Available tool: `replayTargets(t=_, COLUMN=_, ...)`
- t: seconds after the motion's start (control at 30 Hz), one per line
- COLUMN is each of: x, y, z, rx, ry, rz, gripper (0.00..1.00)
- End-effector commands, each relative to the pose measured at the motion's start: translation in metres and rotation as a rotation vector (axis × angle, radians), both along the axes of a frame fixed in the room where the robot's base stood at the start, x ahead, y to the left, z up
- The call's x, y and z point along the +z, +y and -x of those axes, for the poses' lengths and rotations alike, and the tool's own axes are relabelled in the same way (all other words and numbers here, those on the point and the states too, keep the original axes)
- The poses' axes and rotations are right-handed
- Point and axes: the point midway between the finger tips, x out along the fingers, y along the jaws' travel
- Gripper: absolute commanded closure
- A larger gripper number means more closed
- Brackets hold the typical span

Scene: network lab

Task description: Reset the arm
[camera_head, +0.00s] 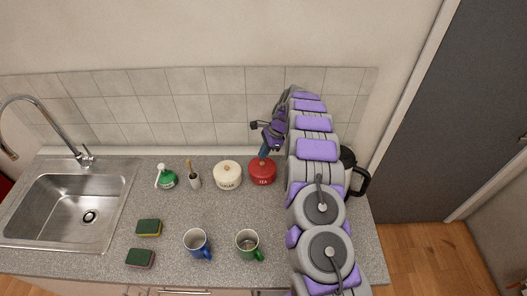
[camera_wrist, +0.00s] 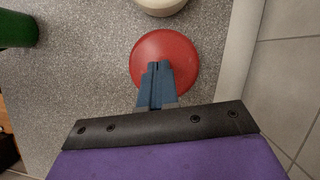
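My arm reaches over the right part of the counter, and my gripper (camera_head: 263,154) is just above the red TEA canister (camera_head: 262,173). In the wrist view my gripper (camera_wrist: 157,66) points at the round red lid (camera_wrist: 180,58). Its two blue-grey fingers lie close together, with only a thin dark line between them. The fingertips cover the middle of the lid, so any knob there is hidden. I cannot tell whether they touch the lid. Nothing shows held between them.
A cream SUGAR canister (camera_head: 227,176) stands left of the red one. A green mug (camera_head: 248,244) and blue mug (camera_head: 197,242) stand nearer the front. A dark-handled kettle (camera_head: 351,174) is partly hidden behind my arm. The tiled wall (camera_head: 190,95) is close behind.

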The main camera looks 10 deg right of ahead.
Motion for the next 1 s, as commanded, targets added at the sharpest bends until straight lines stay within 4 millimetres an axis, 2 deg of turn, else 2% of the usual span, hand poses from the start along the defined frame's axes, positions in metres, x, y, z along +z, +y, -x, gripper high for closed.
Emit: replayTargets(t=1.0, x=-0.028, y=0.0, z=0.0, rx=-0.001, ry=0.0, rz=0.001, gripper=1.0)
